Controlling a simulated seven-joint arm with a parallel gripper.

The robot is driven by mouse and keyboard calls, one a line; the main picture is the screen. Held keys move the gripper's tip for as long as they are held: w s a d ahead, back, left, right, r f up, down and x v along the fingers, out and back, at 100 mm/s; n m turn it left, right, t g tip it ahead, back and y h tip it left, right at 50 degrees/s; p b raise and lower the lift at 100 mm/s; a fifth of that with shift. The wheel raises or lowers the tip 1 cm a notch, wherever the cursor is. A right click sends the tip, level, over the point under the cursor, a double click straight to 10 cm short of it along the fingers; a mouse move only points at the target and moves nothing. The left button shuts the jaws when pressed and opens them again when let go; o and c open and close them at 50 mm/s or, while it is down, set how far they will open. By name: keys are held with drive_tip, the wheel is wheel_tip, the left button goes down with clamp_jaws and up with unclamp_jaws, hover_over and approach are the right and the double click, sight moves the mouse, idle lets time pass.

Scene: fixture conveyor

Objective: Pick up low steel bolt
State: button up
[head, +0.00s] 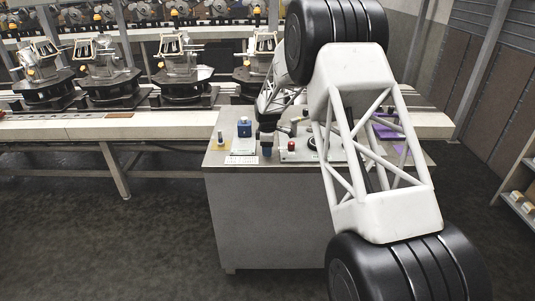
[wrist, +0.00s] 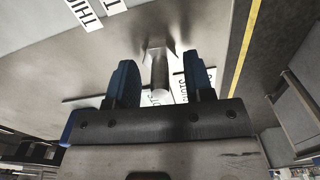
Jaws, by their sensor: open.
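In the wrist view a steel bolt (wrist: 159,75), a grey cylinder with a wider part at its far end, shows between the two blue fingers of my gripper (wrist: 160,62). The fingers are apart, with a visible gap on each side of the bolt, so it is not gripped. How deep the bolt sits between them is hard to tell. In the head view my arm covers much of the grey workbench (head: 265,220), and I cannot pick out this bolt or the fingertips clearly there.
A blue block (head: 244,127), a red button (head: 291,146) and a purple part (head: 385,131) are on the bench. White labels (wrist: 84,12) lie on its top. Behind it, a conveyor (head: 70,124) carries several machine fixtures. A shelf (head: 516,196) stands at right.

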drive_tip(key=shift+c, duration=0.5)
clamp_jaws()
drive_tip(key=shift+r, duration=0.1)
drive_tip(key=shift+r, duration=0.8)
wheel_tip(320, 180, up, 2)
drive_tip(key=shift+r, duration=0.1)
drive_tip(key=s+d+r, duration=0.1)
drive_tip(key=s+d, duration=0.2)
drive_tip(key=s, duration=1.2)
drive_tip(key=shift+s, duration=0.35)
